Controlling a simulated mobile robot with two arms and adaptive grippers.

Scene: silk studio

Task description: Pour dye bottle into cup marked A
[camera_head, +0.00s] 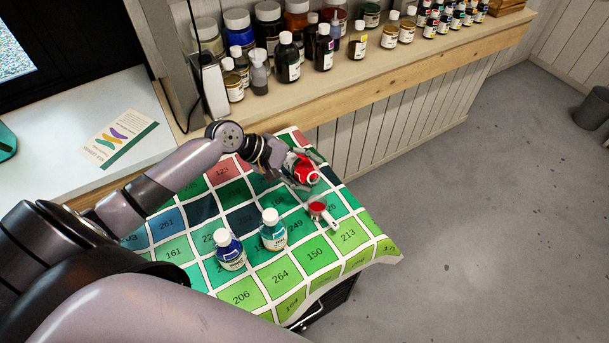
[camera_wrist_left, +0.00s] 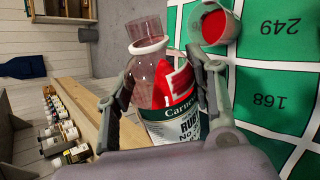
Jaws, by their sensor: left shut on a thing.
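My left gripper (camera_head: 299,167) is shut on a dye bottle (camera_head: 306,174) with a red and white label, above the far right part of the cloth. In the left wrist view the gripper's fingers (camera_wrist_left: 165,98) press on both sides of the bottle (camera_wrist_left: 178,115); its label reads "RUBY" and its neck is clear and uncapped. The bottle is tilted. A small cup (camera_head: 317,211) with red liquid and a handle stands on the cloth, just nearer than the bottle. It also shows in the left wrist view (camera_wrist_left: 232,32), apart from the bottle. No letter is readable on it. My right gripper is not in view.
A blue bottle (camera_head: 230,250) and a teal bottle (camera_head: 273,230), both white-capped, stand on the numbered green cloth (camera_head: 350,236). A wooden shelf (camera_head: 400,72) crowded with bottles runs behind. A leaflet (camera_head: 120,138) lies on a white surface at left. Open floor lies right.

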